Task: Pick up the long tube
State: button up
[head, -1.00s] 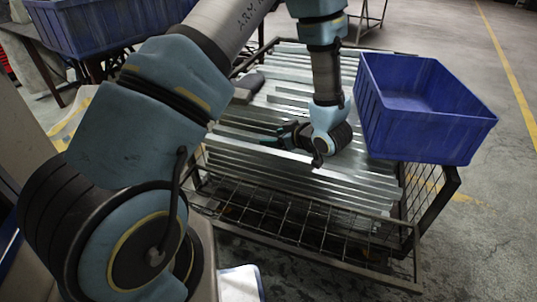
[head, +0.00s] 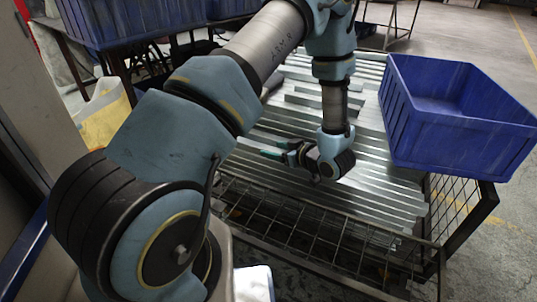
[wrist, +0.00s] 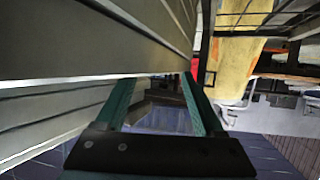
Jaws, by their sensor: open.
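Several long galvanized metal lengths (head: 375,188) lie side by side on a black wire cart; I cannot tell which one is the long tube. In the wrist view, long grey metal pieces (wrist: 70,40) fill the upper left, very close to the camera. My gripper (head: 262,148) is low over the near part of the stack, its teal fingers pointing left in the head view. In the wrist view my gripper (wrist: 160,84) has its fingers apart, with no piece visibly held between them. Whether a finger touches the metal cannot be seen.
A blue crate (head: 465,135) stands at the cart's right side. Other blue crates (head: 130,22) are on a table at the back left. The cart's wire frame (head: 300,222) borders the stack in front. A yellow bag or cloth (head: 103,112) is at the left.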

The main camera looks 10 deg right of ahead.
jog(key=shift+x, duration=0.9)
grip_shut()
jog(key=shift+s, duration=0.1)
